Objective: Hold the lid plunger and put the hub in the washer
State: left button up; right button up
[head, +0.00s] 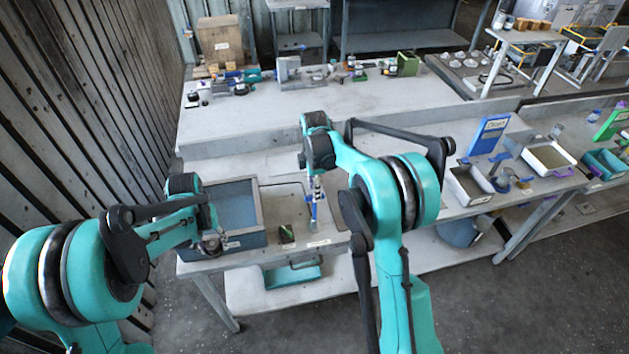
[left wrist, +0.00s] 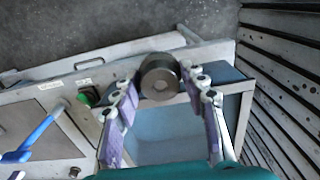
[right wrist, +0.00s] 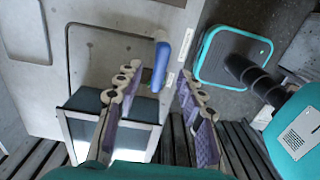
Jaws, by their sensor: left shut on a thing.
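The hub, a dark round cylinder (left wrist: 160,78), is between the fingers of my left gripper (left wrist: 164,92), which is shut on it. In the head view my left gripper (head: 212,240) is at the washer's front left corner. The washer, a grey-walled tank (head: 260,208) with a bluish interior, also shows in the left wrist view (left wrist: 234,125); the hub appears over its front edge. The lid plunger appears to be the blue handle (right wrist: 161,65), also visible in the head view (head: 314,210). My right gripper (right wrist: 158,92) is open, fingers on either side of the handle, with visible gaps.
A small dark box with a green top (head: 287,234) stands right of the washer on the bench front. A back table (head: 300,115) holds several parts. Trays (head: 468,187) stand on the right bench. A ribbed wall (head: 85,90) is close on the left.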

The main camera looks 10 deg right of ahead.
send_over(314, 219)
jog(key=f, duration=0.7)
jog(key=shift+w+d+f, duration=0.2)
jog(key=shift+w+f, duration=0.2)
jog(key=shift+c, duration=0.3)
grip_shut()
jog(key=shift+f, duration=2.85)
jog(key=shift+s+a+f, duration=0.1)
jog(key=shift+s+f, duration=0.1)
jog(key=shift+f, duration=0.05)
